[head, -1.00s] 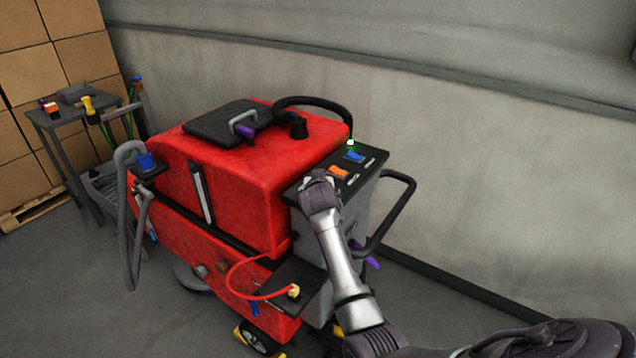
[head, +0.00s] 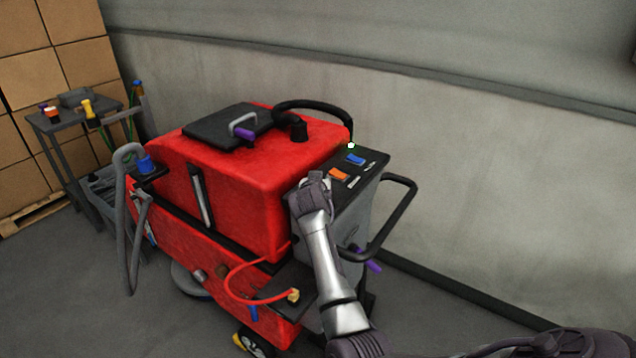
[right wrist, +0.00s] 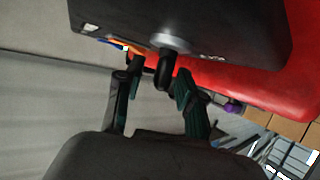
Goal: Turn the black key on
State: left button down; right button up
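The black key (right wrist: 166,68) shows in the right wrist view, standing out from a round silver lock on the dark control panel (right wrist: 215,35). My right gripper (right wrist: 156,74) is open, with one finger on each side of the key. The key looks closer to the right-hand finger; I cannot tell whether they touch. In the head view my right gripper (head: 314,182) is at the near left edge of the control panel (head: 372,163) and the key is hidden there. My left gripper is not in view.
The red scrubber (head: 240,185) carries the panel. An orange switch (head: 338,174) and a blue switch (head: 356,159) lie beyond my gripper. A black handle (head: 408,205) sticks out right. A small side table (head: 75,118) stands far left.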

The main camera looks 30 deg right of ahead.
jog(key=shift+s+a, duration=0.1)
jog(key=v, duration=0.7)
jog(key=shift+s+a+r, duration=0.1)
jog(key=shift+a, duration=0.05)
dwell(0.5)
